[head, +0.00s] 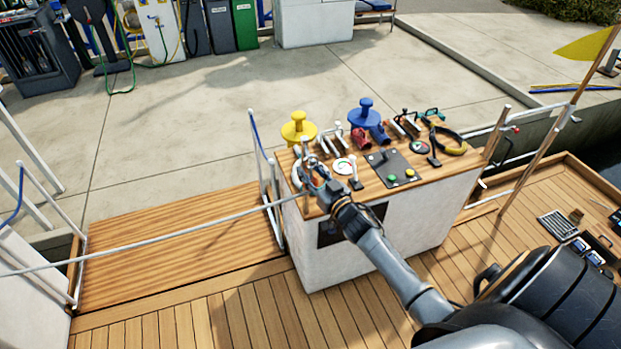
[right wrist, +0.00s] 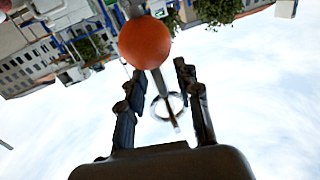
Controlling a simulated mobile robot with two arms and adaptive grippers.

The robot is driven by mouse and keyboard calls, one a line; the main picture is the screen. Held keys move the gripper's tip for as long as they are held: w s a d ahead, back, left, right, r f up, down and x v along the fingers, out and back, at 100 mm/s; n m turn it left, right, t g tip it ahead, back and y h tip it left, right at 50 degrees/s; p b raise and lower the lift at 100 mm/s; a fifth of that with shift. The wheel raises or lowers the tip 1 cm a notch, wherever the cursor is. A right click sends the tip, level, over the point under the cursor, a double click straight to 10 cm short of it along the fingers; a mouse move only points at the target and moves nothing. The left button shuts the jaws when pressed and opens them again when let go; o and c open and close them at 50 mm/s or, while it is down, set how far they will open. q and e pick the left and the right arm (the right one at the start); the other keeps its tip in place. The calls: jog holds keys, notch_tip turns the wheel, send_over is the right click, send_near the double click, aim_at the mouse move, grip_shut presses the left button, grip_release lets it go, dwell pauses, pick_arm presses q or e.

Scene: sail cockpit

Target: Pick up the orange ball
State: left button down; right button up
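The orange ball (right wrist: 145,43) shows in the right wrist view, near the top, just beyond the fingertips and a little left of the middle between them. A grey rod runs behind or below it. My right gripper (right wrist: 157,82) is open, with a finger on each side and sky between them. In the head view my right gripper (head: 316,180) is over the left front part of the wooden console top (head: 384,199). My left gripper is not in view.
The console top holds a yellow bollard (head: 299,129), a blue bollard (head: 365,113), a dark switch panel (head: 396,168) and several levers and small fittings. A white rail (head: 160,235) crosses at the left. A wooden pole (head: 565,120) rises at the right.

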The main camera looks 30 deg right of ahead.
grip_shut()
jog(key=shift+r, duration=0.1)
dwell(0.3)
jog(key=shift+r, duration=0.55)
jog(key=shift+s, duration=0.2)
jog(key=s+b, duration=0.1)
jog(key=s, duration=1.6)
jog(key=shift+s+a+r, duration=0.15)
jog(key=shift+s+a, duration=0.1)
jog(key=shift+a, duration=0.1)
